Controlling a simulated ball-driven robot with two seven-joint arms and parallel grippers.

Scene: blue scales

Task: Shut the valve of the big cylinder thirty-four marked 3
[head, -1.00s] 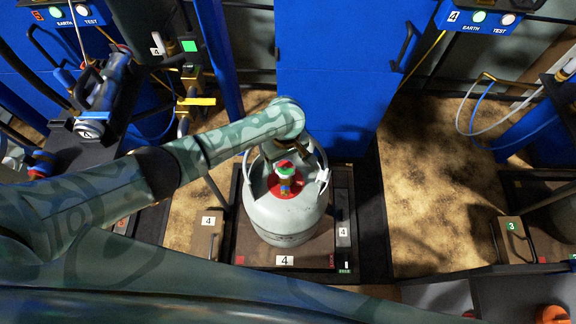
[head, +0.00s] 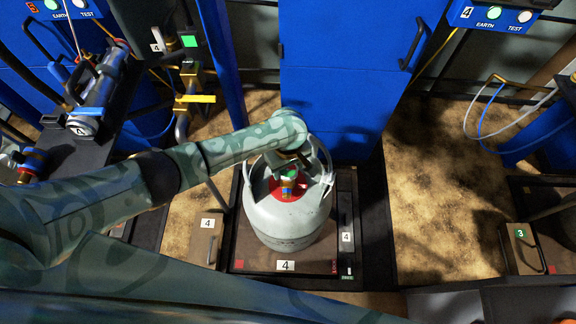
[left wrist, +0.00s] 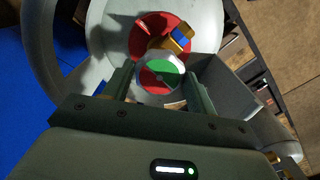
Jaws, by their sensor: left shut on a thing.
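A big pale grey cylinder (head: 287,222) stands upright on a brown scale platform (head: 255,258) with a plate marked 4 (head: 285,265). No number is readable on the cylinder itself. A red collar and a brass valve surround its top, under a round valve knob (head: 291,174) with a green and red face. In the left wrist view the knob (left wrist: 160,76) sits between my fingertips. My left gripper (left wrist: 158,88) is shut on it from above, inside the cylinder's grey guard ring (left wrist: 42,65). The right gripper is out of view.
A blue cabinet (head: 338,95) stands right behind the cylinder. A small box marked 4 (head: 207,240) is left of the platform. At the right edge is a station with a box marked 3 (head: 523,248). Sandy floor (head: 430,190) lies between the stations.

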